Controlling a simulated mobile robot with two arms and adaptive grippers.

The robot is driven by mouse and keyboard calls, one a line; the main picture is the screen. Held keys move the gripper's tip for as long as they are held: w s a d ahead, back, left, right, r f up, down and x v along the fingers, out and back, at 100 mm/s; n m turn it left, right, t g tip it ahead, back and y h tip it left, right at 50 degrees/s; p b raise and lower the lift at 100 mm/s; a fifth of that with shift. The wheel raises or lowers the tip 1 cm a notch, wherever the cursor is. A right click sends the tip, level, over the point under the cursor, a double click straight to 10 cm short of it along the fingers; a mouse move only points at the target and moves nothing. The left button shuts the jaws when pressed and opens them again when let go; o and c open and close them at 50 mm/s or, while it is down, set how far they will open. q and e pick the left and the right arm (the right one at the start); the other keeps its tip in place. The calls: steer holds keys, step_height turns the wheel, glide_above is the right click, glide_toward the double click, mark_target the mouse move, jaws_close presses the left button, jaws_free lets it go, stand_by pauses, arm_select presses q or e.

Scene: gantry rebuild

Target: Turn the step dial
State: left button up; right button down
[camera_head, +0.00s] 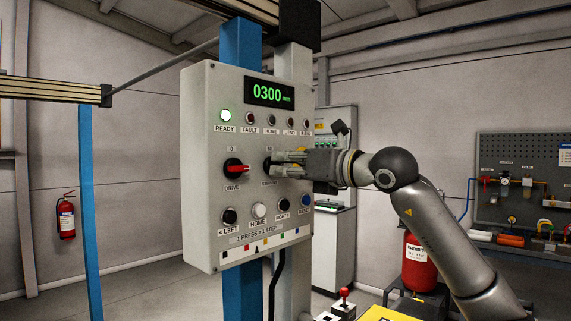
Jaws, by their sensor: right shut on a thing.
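The grey control panel (199,180) hangs on a blue post and faces left. Its display (269,93) reads 0300 mm. My right gripper (277,164) reaches in from the right and is shut on a dark dial (267,166) right of the drive knob. The fingers hide most of that dial, its pointer and part of its label, so I cannot tell its setting. The red-handled drive knob (236,169) sits to the left, apart from the fingers. My left gripper is not in view.
Several push buttons, including a white home button (259,210), sit just below the dials. A blue upright (89,200) stands at left. A red tank (418,264) and a pegboard (530,165) are at right.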

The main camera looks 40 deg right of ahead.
steer(key=shift+n, duration=1.1)
steer(key=shift+f, duration=0.1)
steer(key=c, duration=1.5)
jaws_free()
steer(key=shift+s+d, duration=0.15)
steer(key=shift+s, duration=1.85)
steer(key=shift+s+d, duration=0.15)
steer(key=shift+s, duration=1.85)
steer(key=shift+s+d, duration=0.15)
steer(key=shift+s, duration=1.85)
